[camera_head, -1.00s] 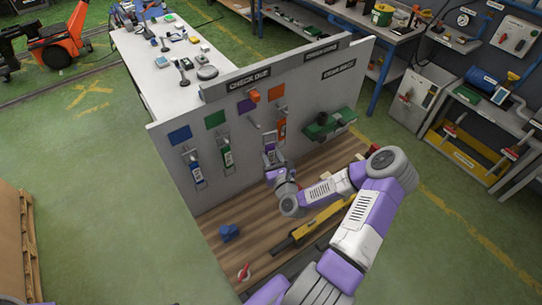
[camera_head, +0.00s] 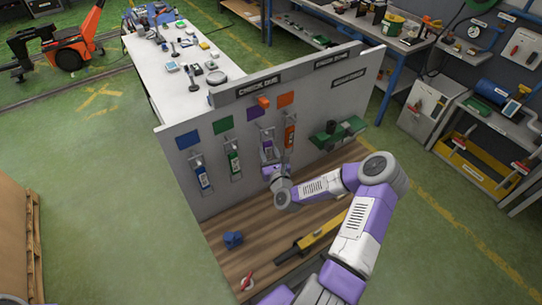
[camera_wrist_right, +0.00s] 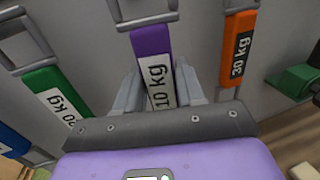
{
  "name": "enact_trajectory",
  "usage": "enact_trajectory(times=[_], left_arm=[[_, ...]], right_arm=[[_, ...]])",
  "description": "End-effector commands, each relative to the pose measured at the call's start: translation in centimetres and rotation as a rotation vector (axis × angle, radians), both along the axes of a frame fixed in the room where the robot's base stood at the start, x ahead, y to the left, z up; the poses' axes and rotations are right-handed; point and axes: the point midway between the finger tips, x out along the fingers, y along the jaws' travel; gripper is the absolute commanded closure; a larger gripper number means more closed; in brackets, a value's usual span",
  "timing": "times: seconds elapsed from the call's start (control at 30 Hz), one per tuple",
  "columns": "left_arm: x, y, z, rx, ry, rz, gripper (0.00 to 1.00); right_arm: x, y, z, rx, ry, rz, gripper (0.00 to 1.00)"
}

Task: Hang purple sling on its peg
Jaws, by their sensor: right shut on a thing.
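The purple sling (camera_wrist_right: 151,45) is a flat strap with a white "10 kg" label and a metal ring (camera_wrist_right: 140,10) at its top. My right gripper (camera_head: 268,158) is shut on it. In the right wrist view the two grey fingers (camera_wrist_right: 158,88) lie on either side of the label. The sling is held upright close to the grey board (camera_head: 215,185), below the purple square (camera_head: 253,111). I cannot tell whether the ring is around a peg. My left gripper is not in view.
A blue sling (camera_head: 204,178), a green sling (camera_head: 235,162) and an orange sling (camera_head: 290,135) hang on the board. A dark green fixture (camera_head: 338,132) is at its right. Below, a yellow tool (camera_head: 322,236) and a blue object (camera_head: 233,239) lie on the wooden top (camera_head: 240,210).

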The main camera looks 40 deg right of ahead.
Motion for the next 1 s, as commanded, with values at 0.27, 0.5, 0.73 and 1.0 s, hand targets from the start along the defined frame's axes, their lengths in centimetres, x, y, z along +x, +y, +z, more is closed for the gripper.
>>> enact_trajectory(times=[0.27,0.5,0.73,1.0], left_arm=[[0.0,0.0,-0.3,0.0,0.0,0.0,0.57],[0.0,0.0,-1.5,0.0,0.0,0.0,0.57],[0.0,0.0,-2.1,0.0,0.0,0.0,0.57],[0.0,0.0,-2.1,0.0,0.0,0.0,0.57]], right_arm=[[1.8,-0.1,0.0,-0.001,-0.003,0.001,0.92],[2.8,-0.3,-0.9,-0.001,-0.002,0.0,0.92],[3.2,-0.3,-1.2,-0.001,-0.002,0.001,0.92],[3.2,-0.3,-1.2,-0.001,-0.002,0.001,0.92]])
